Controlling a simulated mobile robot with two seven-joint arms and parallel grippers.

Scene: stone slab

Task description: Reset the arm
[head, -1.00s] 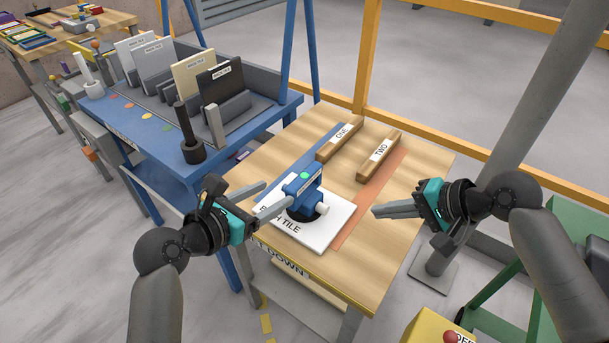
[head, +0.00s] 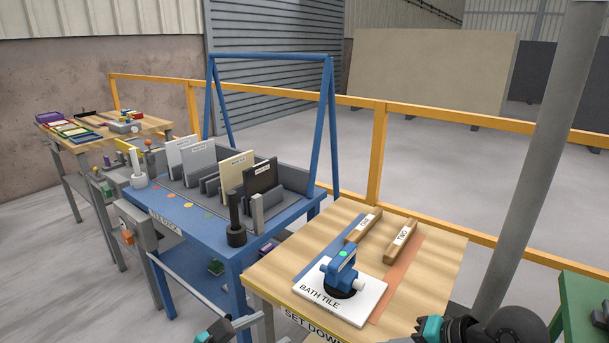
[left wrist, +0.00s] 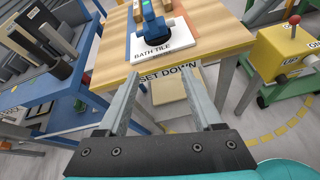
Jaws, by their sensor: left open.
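My left gripper (left wrist: 162,80) is open and empty in the left wrist view, its fingers pointing towards the front edge of the set-down table (head: 430,280). In the head view only a small part of my left gripper (head: 222,330) shows at the bottom edge. My right gripper (head: 432,329) shows only in part at the bottom right of that view, and its fingers are not clear. The blue suction lifter (head: 340,272) stands on the white tile marked BATH TILE (head: 313,296), apart from both grippers. They also show in the left wrist view, lifter (left wrist: 152,20) and tile (left wrist: 180,44).
Two wooden bars, ONE (head: 363,226) and TWO (head: 401,242), lie on the table. A blue rack table (head: 180,224) with several upright tiles stands to the left. A yellow box (left wrist: 284,52) with a red knob stands right in the left wrist view. Yellow rails run behind.

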